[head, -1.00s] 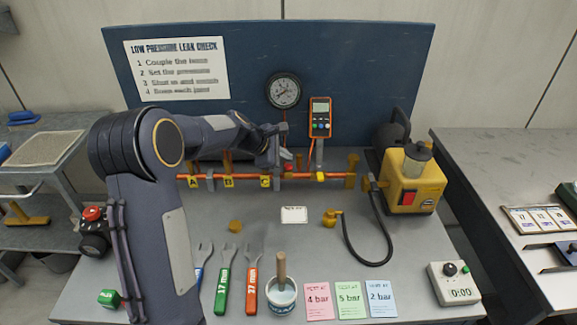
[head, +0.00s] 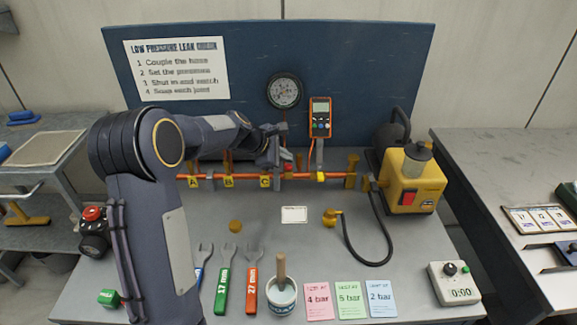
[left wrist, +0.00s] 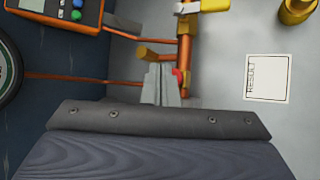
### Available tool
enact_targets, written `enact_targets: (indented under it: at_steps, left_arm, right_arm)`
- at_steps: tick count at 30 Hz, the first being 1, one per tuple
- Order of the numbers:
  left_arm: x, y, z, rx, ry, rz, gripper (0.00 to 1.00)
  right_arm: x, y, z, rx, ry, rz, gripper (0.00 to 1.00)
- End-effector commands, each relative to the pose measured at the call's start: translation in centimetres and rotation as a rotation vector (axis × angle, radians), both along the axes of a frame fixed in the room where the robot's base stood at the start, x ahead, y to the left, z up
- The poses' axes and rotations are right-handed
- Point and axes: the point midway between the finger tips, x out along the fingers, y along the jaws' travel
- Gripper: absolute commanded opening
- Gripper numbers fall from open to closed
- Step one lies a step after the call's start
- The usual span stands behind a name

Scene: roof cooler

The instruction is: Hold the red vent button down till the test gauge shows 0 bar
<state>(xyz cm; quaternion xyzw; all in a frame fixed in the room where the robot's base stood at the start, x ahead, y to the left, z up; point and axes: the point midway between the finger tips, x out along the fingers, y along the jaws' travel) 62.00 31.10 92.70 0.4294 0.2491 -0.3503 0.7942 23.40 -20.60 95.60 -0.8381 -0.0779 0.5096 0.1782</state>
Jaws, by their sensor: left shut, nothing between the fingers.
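The red vent button (head: 288,167) sits on the copper pipe, just right of the yellow C tag. My left gripper (head: 279,158) is shut and empty, with its fingertips at the button. In the left wrist view the closed fingers (left wrist: 160,84) partly cover the red button (left wrist: 179,77); I cannot tell whether they press it. The round dial gauge (head: 284,91) is mounted on the blue panel above the pipe; its reading is too small to tell. My right gripper is out of view.
An orange handheld meter (head: 320,117) stands right of the dial. A yellow pump (head: 411,181) with a black hose is at the bench's right. Wrenches, a pot (head: 281,296) with a brush, coloured cards and a timer (head: 454,284) lie along the front. The bench middle is mostly clear.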

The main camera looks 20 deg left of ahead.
Motion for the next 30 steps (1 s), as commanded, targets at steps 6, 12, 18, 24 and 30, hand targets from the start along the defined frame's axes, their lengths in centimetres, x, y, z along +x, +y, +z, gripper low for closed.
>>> enact_targets:
  at_steps: [6,12,18,24,30]
  left_arm:
    - [0.0,0.0,-0.8,-0.001,0.001,0.000,0.00]
    - [0.0,0.0,-0.8,-0.001,0.000,0.001,0.00]
    - [0.0,0.0,-0.8,0.000,0.000,0.000,0.00]
    - [0.0,0.0,-1.1,-0.001,0.001,0.000,0.00]
    - [0.0,0.0,-1.3,-0.001,0.001,0.000,0.00]
  right_arm:
    - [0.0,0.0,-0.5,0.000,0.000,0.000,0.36]
    - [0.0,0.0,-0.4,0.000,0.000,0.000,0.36]
    - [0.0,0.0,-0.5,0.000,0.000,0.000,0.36]
    - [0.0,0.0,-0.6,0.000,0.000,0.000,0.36]
    - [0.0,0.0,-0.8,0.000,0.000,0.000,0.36]
